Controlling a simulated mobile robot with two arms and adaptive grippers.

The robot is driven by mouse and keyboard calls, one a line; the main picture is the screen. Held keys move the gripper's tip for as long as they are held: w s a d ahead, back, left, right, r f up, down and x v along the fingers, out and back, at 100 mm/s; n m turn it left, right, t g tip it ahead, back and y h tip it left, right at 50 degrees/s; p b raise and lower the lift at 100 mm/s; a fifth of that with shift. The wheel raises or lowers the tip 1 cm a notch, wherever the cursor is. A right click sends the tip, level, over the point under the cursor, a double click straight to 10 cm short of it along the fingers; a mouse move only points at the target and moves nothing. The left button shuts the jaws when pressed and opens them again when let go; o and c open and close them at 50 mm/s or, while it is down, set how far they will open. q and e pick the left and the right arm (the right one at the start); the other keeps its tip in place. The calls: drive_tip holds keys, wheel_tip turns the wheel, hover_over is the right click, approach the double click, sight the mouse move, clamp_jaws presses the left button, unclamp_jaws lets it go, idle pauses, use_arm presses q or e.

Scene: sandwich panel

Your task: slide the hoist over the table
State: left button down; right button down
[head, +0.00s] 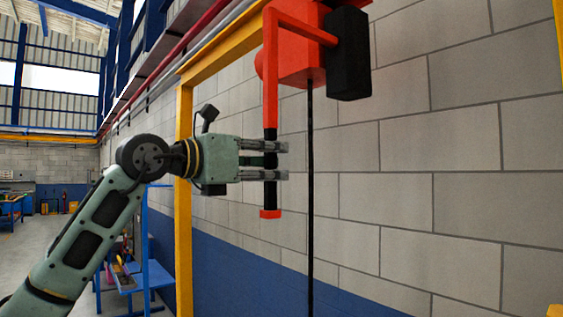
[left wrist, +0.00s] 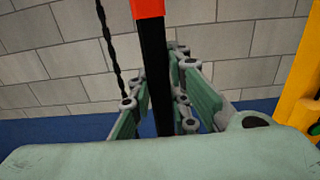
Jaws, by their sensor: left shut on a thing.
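The hoist (head: 302,60) is a red body with a black box on its right side, high in the head view. A red bar comes off it and hangs down to a black handle (head: 270,196) with a red end. My left gripper (head: 284,161) is shut on the black handle, which also shows upright between its fingers in the left wrist view (left wrist: 154,70). A dark chain (head: 310,200) hangs straight down from the hoist. My right gripper is not in view. No table shows below the hoist.
A yellow frame (head: 184,240) has a post left of the hoist and a beam above. A grey block wall (head: 450,130) with a blue lower band stands behind. Blue workbenches (head: 135,280) stand at the lower left.

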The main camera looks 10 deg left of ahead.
use_arm(q)
drive_tip(key=shift+w+a+f, duration=0.1)
drive_tip(key=shift+w+a, duration=0.35)
drive_tip(key=shift+w, duration=0.05)
drive_tip(key=c, duration=2)
unclamp_jaws()
drive_tip(key=shift+f, duration=0.1)
drive_tip(key=shift+o, duration=1)
drive_tip(key=shift+s+d, duration=0.3)
drive_tip(key=shift+s, duration=0.05)
drive_tip(key=shift+o, duration=0.8)
drive_tip(key=shift+s+d, duration=0.25)
drive_tip(key=shift+d, duration=0.05)
drive_tip(key=shift+s+d+r, duration=0.25)
drive_tip(key=shift+s+r, duration=0.05)
drive_tip(key=shift+w+a, duration=0.1)
drive_tip(key=shift+a, duration=0.2)
drive_tip(key=v, duration=1.1)
drive_tip(key=shift+s, duration=0.4)
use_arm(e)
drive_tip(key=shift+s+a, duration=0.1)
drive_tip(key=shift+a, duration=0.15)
use_arm(q)
drive_tip(key=shift+a, duration=0.1)
